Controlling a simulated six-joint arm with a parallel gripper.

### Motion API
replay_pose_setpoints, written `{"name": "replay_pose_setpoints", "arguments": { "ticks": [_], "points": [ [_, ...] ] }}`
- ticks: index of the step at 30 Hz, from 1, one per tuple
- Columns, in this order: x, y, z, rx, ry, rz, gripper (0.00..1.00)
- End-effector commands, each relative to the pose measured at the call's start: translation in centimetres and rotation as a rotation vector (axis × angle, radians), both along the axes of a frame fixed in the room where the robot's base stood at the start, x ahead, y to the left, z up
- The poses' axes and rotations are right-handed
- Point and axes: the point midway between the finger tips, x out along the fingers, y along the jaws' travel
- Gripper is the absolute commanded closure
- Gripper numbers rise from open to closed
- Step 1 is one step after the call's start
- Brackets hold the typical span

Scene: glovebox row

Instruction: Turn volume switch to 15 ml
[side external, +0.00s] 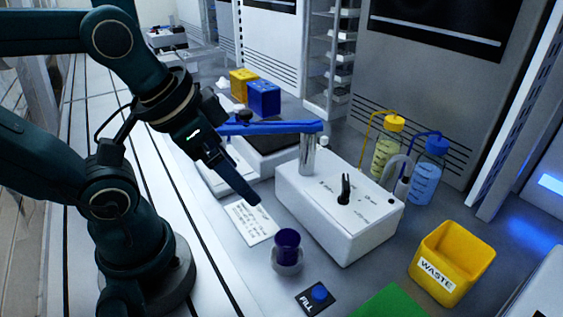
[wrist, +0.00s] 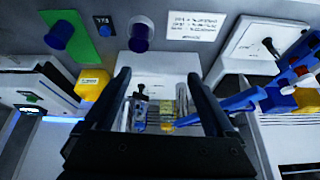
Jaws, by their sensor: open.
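The volume switch is a black knob (side external: 345,188) on top of a white dispenser box (side external: 318,222), with small markings around it too small to read. Its handle looks upright in the side view. In the wrist view the box (wrist: 152,63) lies beyond my fingers, and a dark knob shape (wrist: 139,92) shows between them. My gripper (side external: 252,195) is open and empty. It hangs to the left of the box in the side view, above the bench, apart from the switch. It also shows in the wrist view (wrist: 158,74), its two fingers wide apart.
A blue arm (side external: 272,128) reaches left from a metal post on the box, close to my gripper. A purple cup (side external: 287,243), FILL button (side external: 319,292), note card (side external: 250,223) and yellow waste bin (side external: 436,278) surround the box. Yellow (side external: 386,150) and blue (side external: 426,178) bottles stand behind.

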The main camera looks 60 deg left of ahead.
Motion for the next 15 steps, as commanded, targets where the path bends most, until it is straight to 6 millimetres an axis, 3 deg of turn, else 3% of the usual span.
{"name": "replay_pose_setpoints", "arguments": {
  "ticks": [1,3,4,8,15],
  "points": [
    [-0.1,0.0,-0.6,-0.01,0.007,0.021,0.25],
    [0.3,0.0,-0.5,-0.032,-0.012,0.061,0.52],
    [0.2,0.0,-0.5,-0.043,-0.011,0.082,0.55],
    [0.4,0.0,1.0,-0.105,-0.006,0.202,0.55],
    [3.5,-0.4,5.5,-0.224,0.06,0.452,0.55]
  ]
}}
